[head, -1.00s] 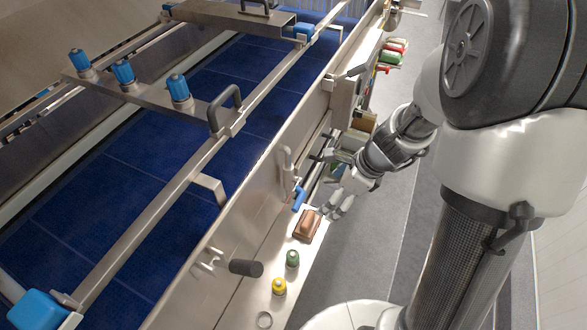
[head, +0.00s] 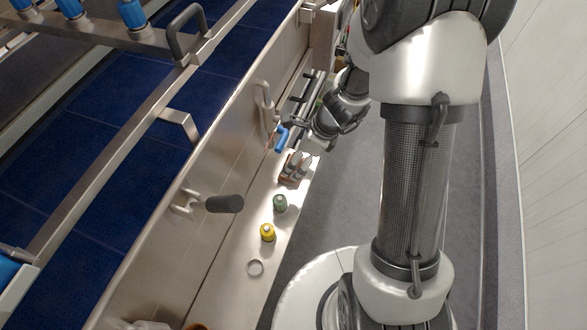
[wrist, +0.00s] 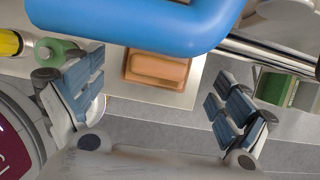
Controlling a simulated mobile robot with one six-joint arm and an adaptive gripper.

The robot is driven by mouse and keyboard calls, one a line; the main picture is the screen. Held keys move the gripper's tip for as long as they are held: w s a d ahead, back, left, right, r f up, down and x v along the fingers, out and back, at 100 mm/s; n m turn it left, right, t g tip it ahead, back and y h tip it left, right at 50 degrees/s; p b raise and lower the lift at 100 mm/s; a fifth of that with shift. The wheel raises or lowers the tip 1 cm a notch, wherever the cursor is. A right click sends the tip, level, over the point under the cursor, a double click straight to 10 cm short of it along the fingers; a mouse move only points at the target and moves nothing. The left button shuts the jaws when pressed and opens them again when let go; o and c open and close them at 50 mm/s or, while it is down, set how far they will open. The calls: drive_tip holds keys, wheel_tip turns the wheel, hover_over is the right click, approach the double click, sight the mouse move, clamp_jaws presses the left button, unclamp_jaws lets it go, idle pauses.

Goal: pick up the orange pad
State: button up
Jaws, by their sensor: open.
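The orange pad (wrist: 157,70), a brownish-orange block, lies on the pale ledge beside the conveyor. In the head view the pad (head: 288,177) is partly hidden behind my fingers. My gripper (head: 300,166) is open and empty, its fingertips close by the pad. In the wrist view my gripper (wrist: 155,97) has its two fingers wide apart, with the pad between them and toward the top of the picture. A blue bar hides the pad's upper edge there. I cannot tell whether a finger touches the pad.
A blue handle (head: 281,138) sticks out near the pad and shows large in the wrist view (wrist: 140,22). A green-topped object (head: 280,203), a yellow one (head: 267,233) and a ring (head: 255,268) stand along the ledge. A black knob (head: 224,204) juts from the conveyor's side.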

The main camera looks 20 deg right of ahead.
drive_tip(key=b+x, duration=0.1)
drive_tip(key=x, duration=0.3)
drive_tip(key=shift+d+b, duration=0.1)
drive_tip(key=shift+b, duration=0.25)
drive_tip(key=shift+r, duration=0.1)
drive_tip(key=shift+c, duration=0.4)
drive_tip(key=shift+s, duration=0.1)
drive_tip(key=c, duration=1.1)
drive_tip(key=shift+c, duration=1.3)
drive_tip(key=shift+s, duration=0.1)
